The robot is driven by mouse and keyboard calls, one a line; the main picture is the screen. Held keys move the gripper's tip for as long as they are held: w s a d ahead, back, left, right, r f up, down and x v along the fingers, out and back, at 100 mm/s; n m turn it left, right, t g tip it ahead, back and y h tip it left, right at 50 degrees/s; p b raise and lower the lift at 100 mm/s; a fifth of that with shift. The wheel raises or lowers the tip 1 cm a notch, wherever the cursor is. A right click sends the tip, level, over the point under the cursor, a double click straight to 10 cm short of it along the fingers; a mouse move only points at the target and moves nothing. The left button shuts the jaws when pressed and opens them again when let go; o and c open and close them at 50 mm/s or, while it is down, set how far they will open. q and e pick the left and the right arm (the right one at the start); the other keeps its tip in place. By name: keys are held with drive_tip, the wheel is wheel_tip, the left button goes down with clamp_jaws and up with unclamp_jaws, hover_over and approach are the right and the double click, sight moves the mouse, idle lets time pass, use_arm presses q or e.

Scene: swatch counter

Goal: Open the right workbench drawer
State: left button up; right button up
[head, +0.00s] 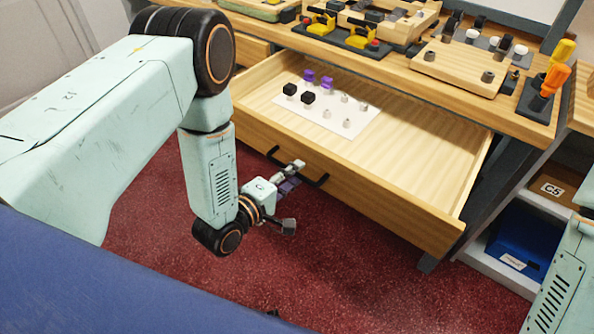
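The right workbench drawer (420,160) is pulled well out from under the bench top, its inside in plain view. Its dark bar handle (318,181) is on the front panel. My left gripper (292,195) is at the handle, with its fingers spread apart. One finger reaches up by the handle bar and the other stands off toward the floor. Whether a finger touches the bar I cannot tell. My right gripper is out of view; only part of my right arm shows at the lower right edge.
A white sheet (325,122) with black, purple and pale small pieces lies in the drawer. A second drawer (250,50), shut, is at the left. The bench top (440,85) holds trays and tools. A shelf with a blue bin (525,245) stands right. Red floor lies below.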

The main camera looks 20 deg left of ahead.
use_arm(q)
drive_tip(key=v, duration=1)
drive_tip(key=s+a+f+m+g+y, duration=0.1)
drive_tip(key=s+f+m+g+y, duration=0.2)
drive_tip(key=s+f+m+g, duration=0.7)
drive_tip(key=s+a+f+m+g+y, duration=0.1)
drive_tip(key=s+m+g+y, duration=0.1)
drive_tip(key=s, duration=1)
drive_tip(key=m+g, duration=0.1)
drive_tip(key=g, duration=0.1)
drive_tip(key=shift+s+a+f+m+g, duration=0.15)
drive_tip(key=shift+s+a+m+g, duration=0.15)
drive_tip(key=shift+s, duration=0.1)
